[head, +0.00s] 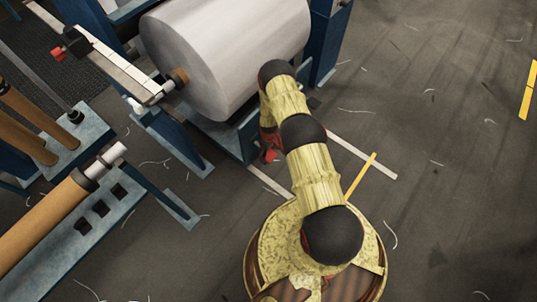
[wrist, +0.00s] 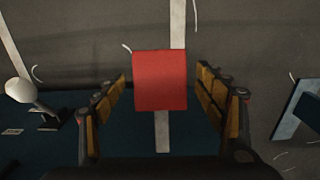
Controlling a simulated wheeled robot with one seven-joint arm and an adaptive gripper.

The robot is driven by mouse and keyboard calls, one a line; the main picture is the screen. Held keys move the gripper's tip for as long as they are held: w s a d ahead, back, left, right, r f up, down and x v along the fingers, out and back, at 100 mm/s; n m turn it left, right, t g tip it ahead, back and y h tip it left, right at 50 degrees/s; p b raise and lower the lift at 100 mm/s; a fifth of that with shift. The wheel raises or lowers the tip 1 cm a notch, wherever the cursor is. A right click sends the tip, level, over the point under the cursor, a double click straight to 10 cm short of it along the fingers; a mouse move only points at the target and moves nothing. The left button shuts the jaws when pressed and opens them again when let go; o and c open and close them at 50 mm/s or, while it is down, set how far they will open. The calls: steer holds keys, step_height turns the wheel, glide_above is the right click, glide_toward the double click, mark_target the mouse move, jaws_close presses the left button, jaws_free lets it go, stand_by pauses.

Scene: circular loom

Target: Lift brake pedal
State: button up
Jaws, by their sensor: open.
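The brake pedal, a red rectangular pad (wrist: 160,80), sits in the middle of the wrist view, between the two finger rows of my gripper (wrist: 161,77). The fingers are open, with a visible gap on each side of the pad. A pale grey bar (wrist: 162,132) shows below the pad and looks like its lever. In the head view, a small red part (head: 270,155) shows low beside the loom, next to my arm. My gripper there is mostly hidden by my arm, so its fingers cannot be made out.
A large white roll (head: 225,50) lies in the blue loom frame (head: 175,135) close to my arm. A white knob (wrist: 20,90) shows at left in the wrist view.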

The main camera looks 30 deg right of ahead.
steer(key=shift+c, duration=1.1)
steer(key=c, duration=1.5)
